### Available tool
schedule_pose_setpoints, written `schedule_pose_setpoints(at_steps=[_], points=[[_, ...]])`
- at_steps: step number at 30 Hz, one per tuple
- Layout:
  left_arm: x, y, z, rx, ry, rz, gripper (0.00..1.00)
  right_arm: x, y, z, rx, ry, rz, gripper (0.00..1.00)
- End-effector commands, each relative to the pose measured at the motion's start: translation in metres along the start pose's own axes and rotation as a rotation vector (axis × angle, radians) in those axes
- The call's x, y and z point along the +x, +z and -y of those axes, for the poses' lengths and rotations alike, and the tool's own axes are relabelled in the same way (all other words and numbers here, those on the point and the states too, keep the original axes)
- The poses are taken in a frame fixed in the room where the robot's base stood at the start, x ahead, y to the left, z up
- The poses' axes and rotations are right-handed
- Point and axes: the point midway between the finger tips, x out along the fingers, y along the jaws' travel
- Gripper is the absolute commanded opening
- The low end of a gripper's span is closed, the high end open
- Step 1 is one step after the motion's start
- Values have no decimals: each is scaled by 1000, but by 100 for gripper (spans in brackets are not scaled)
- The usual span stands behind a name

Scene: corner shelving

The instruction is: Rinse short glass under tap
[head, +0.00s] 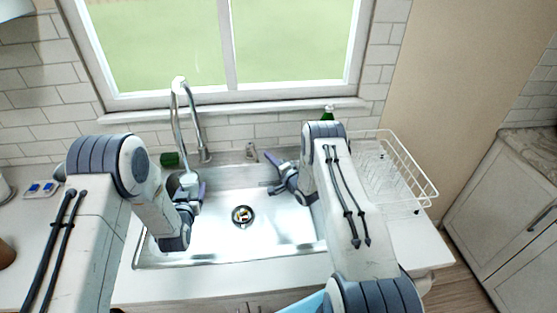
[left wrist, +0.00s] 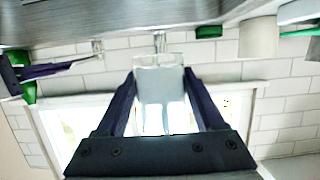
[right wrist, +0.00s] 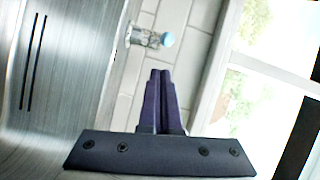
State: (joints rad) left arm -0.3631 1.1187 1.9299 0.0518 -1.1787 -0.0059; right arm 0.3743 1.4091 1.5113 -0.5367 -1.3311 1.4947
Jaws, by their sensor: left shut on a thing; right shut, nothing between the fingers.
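The short glass (left wrist: 160,85) is clear with whitish streaks and sits between the fingers of my left gripper (left wrist: 160,92) in the left wrist view. In the head view my left gripper (head: 190,192) is shut on it at the left side of the sink (head: 280,230), partly hidden by my wrist. The tall curved tap (head: 180,105) stands behind the sink, and its spout comes down close to that gripper. I cannot tell whether water runs. My right gripper (head: 277,175) is shut and empty over the sink's back right; its fingers meet in the right wrist view (right wrist: 160,78).
A drain (head: 243,215) lies mid-sink. A green sponge (head: 170,160) sits behind the sink's left corner. A green bottle (head: 328,113) and a white wire dish rack (head: 405,175) stand to the right. The window (head: 225,45) is behind. The middle of the basin is clear.

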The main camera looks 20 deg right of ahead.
Motion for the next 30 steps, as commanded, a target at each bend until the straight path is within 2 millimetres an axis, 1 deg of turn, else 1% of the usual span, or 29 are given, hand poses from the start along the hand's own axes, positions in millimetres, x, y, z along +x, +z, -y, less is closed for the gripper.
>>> schedule_pose_setpoints(at_steps=[1,6,19,21,26,30], points=[[0,-2,0,0,0,-4,0,2,7,0,0,0,2,0],[0,-2,0,0,0,-4,0,4,17,0,0,0,0,0],[0,-2,0,0,0,-4,0,5,20,1,-1,-1,-1,0],[0,-2,0,0,0,-4,0,5,26,2,-1,-1,1,0],[0,-2,0,0,0,-4,0,8,46,6,0,-1,3,0],[0,-2,0,0,0,-4,0,8,47,6,-1,-1,2,0]])
